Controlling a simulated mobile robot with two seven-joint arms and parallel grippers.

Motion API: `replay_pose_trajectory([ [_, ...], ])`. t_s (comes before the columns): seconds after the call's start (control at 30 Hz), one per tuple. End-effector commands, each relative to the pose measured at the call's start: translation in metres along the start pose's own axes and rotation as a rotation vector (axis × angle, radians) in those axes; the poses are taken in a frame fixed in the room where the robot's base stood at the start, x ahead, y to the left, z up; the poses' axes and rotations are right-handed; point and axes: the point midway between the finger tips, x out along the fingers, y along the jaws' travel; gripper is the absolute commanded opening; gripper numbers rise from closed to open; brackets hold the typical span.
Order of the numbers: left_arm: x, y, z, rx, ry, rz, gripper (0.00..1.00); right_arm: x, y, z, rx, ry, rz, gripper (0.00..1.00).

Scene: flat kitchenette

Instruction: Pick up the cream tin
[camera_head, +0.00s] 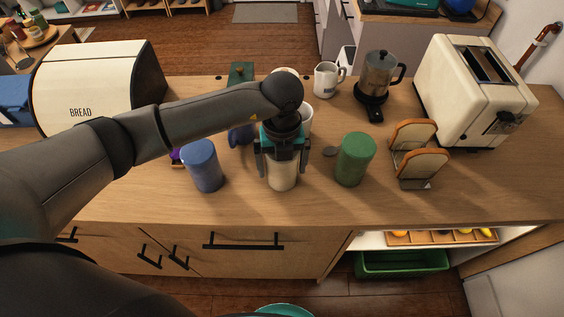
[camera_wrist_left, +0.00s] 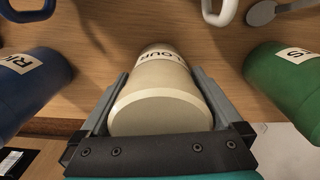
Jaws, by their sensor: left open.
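The cream tin (camera_head: 282,178) stands upright on the wooden counter, between a blue tin (camera_head: 203,167) and a green tin (camera_head: 354,159). My left gripper (camera_head: 281,168) is above it and points down, with one finger on each side of the tin. In the left wrist view the cream tin (camera_wrist_left: 161,95) lies between the open fingers, with a label reading "LOUR" visible. Whether the fingers touch its sides I cannot tell. The gripper hides the tin's top in the head view. My right gripper is in neither view.
The blue tin and green tin stand close on either side. Behind are white mugs (camera_head: 326,80), a coffee pot (camera_head: 379,78), a toaster (camera_head: 474,90) and a toast rack (camera_head: 417,160). A bread bin (camera_head: 90,85) is at left. The counter's front strip is clear.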

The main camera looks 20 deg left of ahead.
Motion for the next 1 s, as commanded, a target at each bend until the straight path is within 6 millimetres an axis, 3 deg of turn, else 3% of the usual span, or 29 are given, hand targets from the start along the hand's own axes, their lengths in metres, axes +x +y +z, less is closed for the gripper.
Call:
replay_pose_trajectory([
  [0.2,0.0008,-0.0003,0.0001,0.001,-0.001,-0.001,1.00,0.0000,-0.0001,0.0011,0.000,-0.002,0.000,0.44],
  [1.0,-0.0002,-0.0003,0.0007,0.000,-0.002,-0.001,0.10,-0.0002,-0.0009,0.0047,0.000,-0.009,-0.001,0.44],
])
